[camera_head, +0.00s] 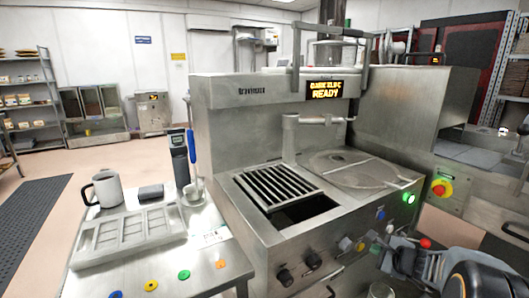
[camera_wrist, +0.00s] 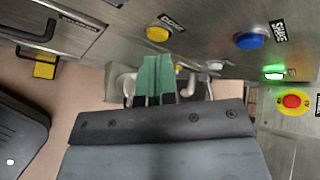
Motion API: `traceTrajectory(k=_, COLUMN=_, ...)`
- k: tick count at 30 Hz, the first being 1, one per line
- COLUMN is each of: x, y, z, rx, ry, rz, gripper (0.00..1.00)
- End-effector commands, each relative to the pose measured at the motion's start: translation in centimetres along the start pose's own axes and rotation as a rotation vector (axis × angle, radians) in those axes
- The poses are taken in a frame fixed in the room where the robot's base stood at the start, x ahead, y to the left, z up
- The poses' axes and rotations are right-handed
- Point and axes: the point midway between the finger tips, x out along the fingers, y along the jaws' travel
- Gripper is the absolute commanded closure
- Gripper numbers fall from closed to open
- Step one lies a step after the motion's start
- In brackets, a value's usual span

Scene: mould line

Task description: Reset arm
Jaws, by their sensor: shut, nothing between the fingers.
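My gripper (camera_head: 385,254) is at the lower right of the head view, in front of the steel machine's (camera_head: 290,235) front panel. In the wrist view its dark body fills the lower middle, and its green-tipped fingers (camera_wrist: 157,76) are together with nothing held. The fingers point toward the panel, below a yellow button (camera_wrist: 158,33) and a blue button (camera_wrist: 251,41). I cannot tell the exact gap between fingertips and panel. My arm runs from the gripper to the lower right corner of the head view.
A lit green button (camera_head: 408,198) and a red emergency stop (camera_head: 440,188) are at the machine's right. The machine display (camera_head: 324,89) reads READY. A side table at left holds a mug (camera_head: 107,188) and a mould tray (camera_head: 88,256). Open floor (camera_head: 35,266) lies farther left.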

Motion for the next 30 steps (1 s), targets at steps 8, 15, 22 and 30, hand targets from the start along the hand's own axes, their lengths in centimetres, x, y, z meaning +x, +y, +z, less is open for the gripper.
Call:
traceTrajectory(k=8, x=-7.4, y=6.7, z=10.7, rx=-0.782, ry=-0.187, rz=0.499, gripper=1.00)
traceTrajectory(k=15, x=-16.4, y=8.1, z=15.1, rx=-1.447, ry=-0.255, rz=0.833, gripper=1.00)
traceTrajectory(k=22, x=-21.5, y=5.7, z=19.6, rx=-1.821, ry=-0.247, rz=0.854, gripper=1.00)
traceTrajectory(k=30, x=-22.3, y=5.0, z=21.9, rx=-1.887, ry=-0.269, rz=0.801, gripper=1.00)
